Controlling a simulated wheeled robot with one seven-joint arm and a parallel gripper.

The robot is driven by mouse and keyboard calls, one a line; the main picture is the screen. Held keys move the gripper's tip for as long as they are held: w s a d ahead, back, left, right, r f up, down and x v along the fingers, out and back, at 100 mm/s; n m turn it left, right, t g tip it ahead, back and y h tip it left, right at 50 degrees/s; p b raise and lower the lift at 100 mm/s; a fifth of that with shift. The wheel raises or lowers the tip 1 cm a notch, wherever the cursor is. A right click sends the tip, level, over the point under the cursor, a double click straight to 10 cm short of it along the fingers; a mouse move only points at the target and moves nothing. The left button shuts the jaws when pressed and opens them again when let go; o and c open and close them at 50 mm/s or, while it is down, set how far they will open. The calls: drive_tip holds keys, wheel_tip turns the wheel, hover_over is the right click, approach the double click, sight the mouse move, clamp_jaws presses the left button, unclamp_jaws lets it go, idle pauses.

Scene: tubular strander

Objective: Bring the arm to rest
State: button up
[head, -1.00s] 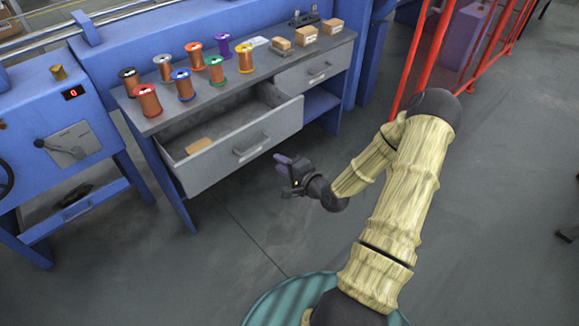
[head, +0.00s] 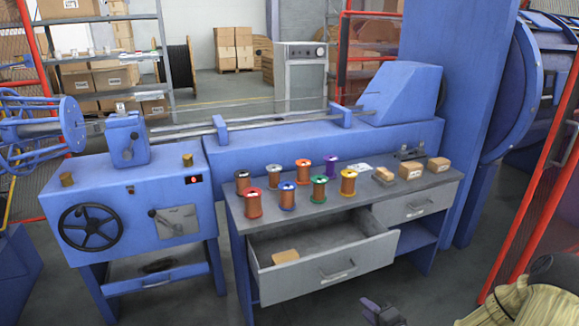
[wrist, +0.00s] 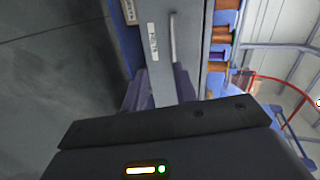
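My arm shows only in part at the bottom right of the head view. My gripper (head: 380,314) is at the bottom edge, in front of the workbench's open drawer (head: 318,279), and is partly cut off. In the wrist view two purple fingers (wrist: 160,90) stand apart with a gap between them. The grey drawer front shows behind the gap, and nothing is held. The drawer is pulled out and has a small cardboard box (head: 285,256) inside.
Several wire spools (head: 303,173) and a few small cartons (head: 411,171) stand on the workbench top (head: 262,228). The second drawer (head: 415,208) is shut. A blue machine with a handwheel (head: 90,228) stands left. A red fence post (head: 525,215) rises at right.

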drive_tip(key=s+a+r+n+g+h, duration=0.3)
drive_tip(key=s+a+r+n+g, duration=0.25)
drive_tip(key=s, duration=0.25)
drive_tip(key=s+a+r+n+g+h, duration=0.2)
drive_tip(key=s+a+r+n+g, duration=0.2)
drive_tip(key=s+r+n+g, duration=0.3)
wheel_tip(320, 180, up, 30)
drive_tip(key=t+p, duration=0.1)
drive_tip(key=p, duration=2.8)
drive_tip(key=shift+s+f+p, duration=0.15)
drive_tip(key=shift+s+p, duration=0.1)
drive_tip(key=shift+p, duration=0.1)
drive_tip(key=shift+t, duration=0.25)
drive_tip(key=shift+w+d, duration=0.1)
